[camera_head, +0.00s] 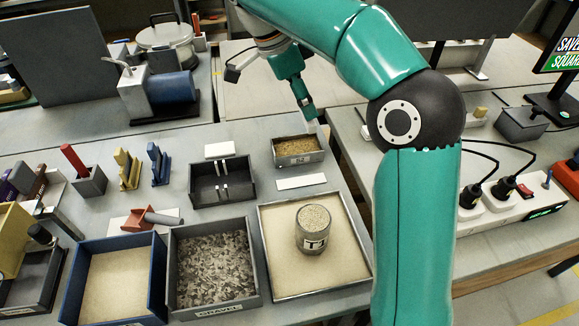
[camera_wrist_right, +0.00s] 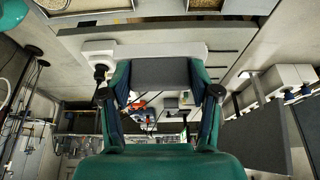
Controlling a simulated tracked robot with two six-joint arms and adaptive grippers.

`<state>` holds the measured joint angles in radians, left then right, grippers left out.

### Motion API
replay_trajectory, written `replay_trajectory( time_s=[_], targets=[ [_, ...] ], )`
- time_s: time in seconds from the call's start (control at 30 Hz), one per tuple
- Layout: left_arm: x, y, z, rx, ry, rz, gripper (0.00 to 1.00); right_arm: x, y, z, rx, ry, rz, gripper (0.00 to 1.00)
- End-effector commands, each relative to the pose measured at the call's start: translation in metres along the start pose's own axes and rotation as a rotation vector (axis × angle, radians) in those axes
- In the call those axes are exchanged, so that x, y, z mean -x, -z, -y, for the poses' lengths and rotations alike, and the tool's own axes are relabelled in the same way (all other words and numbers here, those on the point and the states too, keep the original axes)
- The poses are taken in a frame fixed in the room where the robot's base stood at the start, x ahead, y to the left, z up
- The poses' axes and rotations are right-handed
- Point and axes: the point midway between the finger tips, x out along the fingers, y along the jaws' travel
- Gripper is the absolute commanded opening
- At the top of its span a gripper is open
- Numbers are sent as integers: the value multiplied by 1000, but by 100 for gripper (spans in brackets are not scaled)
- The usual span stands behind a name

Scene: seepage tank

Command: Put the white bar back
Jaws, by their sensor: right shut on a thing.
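My right gripper (camera_head: 306,108) reaches down from the teal arm, beside the back edge of the small sand-filled tray (camera_head: 298,160). In the right wrist view its fingers (camera_wrist_right: 160,75) are shut on a block that looks grey in shadow, which I take for the white bar (camera_wrist_right: 160,74). In the head view the held piece is too small to make out clearly. A flat white strip (camera_head: 302,182) lies on the bench just in front of the small tray. My left gripper is not in view.
A black open box (camera_head: 222,190) stands left of the small tray, with a white block (camera_head: 219,149) behind it. In front are a gravel tray (camera_head: 173,270) and a sand tray (camera_head: 262,240) holding a cylinder (camera_head: 313,228). A power strip (camera_head: 510,205) is at right.

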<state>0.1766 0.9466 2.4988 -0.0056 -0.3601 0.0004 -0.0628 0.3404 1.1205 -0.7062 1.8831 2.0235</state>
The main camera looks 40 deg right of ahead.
Motion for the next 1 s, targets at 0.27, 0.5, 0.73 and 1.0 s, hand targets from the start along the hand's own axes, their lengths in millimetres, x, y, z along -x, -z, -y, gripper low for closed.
replay_trajectory(
  time_s=[0.27, 0.5, 0.73, 1.0],
  targets=[
    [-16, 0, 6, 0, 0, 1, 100, -59, -26, 0, 7, -3, -3, 13],
    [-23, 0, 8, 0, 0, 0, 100, -114, -50, 0, 7, -2, -3, 13],
    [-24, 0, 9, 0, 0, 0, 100, -138, -60, 1, 5, 2, 0, 13],
    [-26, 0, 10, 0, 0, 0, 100, -166, -73, 1, 9, 0, -1, 13]
  ],
)
